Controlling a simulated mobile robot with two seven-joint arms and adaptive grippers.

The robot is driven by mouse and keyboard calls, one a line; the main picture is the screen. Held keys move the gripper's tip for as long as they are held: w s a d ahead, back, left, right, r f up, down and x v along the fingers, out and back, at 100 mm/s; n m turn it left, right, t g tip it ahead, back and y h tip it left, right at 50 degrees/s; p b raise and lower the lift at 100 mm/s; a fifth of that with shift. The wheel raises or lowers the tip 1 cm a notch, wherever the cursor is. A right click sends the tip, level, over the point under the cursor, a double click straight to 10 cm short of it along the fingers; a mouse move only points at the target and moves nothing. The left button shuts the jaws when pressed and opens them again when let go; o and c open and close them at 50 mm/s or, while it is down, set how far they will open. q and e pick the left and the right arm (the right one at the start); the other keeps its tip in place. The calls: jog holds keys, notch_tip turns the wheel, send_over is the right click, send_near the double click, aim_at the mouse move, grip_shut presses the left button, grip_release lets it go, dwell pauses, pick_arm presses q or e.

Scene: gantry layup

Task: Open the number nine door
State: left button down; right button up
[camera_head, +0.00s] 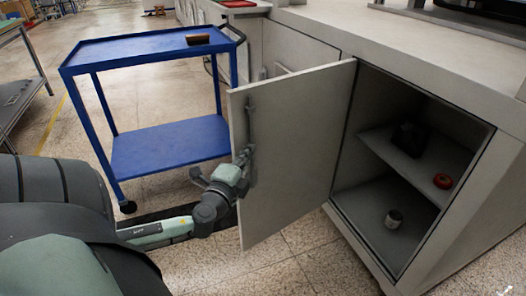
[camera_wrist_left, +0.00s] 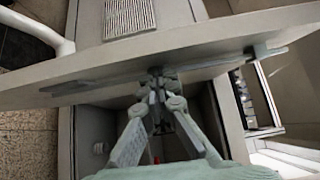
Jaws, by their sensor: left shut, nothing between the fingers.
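A grey cabinet door (camera_head: 290,150) stands swung wide open on its right-hand hinge side. No number is readable on it. My left gripper (camera_head: 244,157) is at the middle of this handle. In the left wrist view its fingers (camera_wrist_left: 160,78) come together at the handle (camera_wrist_left: 215,64), shut with nothing visible between them. Whether the fingertips touch the handle is unclear. The door's face also shows in the left wrist view (camera_wrist_left: 100,70). My right gripper is out of view.
The open cabinet has a shelf (camera_head: 372,142) with a dark object (camera_head: 409,138) and a red round item (camera_head: 443,181). A small can (camera_head: 394,218) stands on its floor. A blue cart (camera_head: 165,146) stands left of the door. Tiled floor shows below the door.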

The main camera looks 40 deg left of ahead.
pick_arm(q)
jog(key=a, duration=0.5)
jog(key=w+a+b, duration=0.1)
jog(key=a, duration=0.1)
jog(key=shift+w+a, duration=0.1)
jog(key=shift+a, duration=0.1)
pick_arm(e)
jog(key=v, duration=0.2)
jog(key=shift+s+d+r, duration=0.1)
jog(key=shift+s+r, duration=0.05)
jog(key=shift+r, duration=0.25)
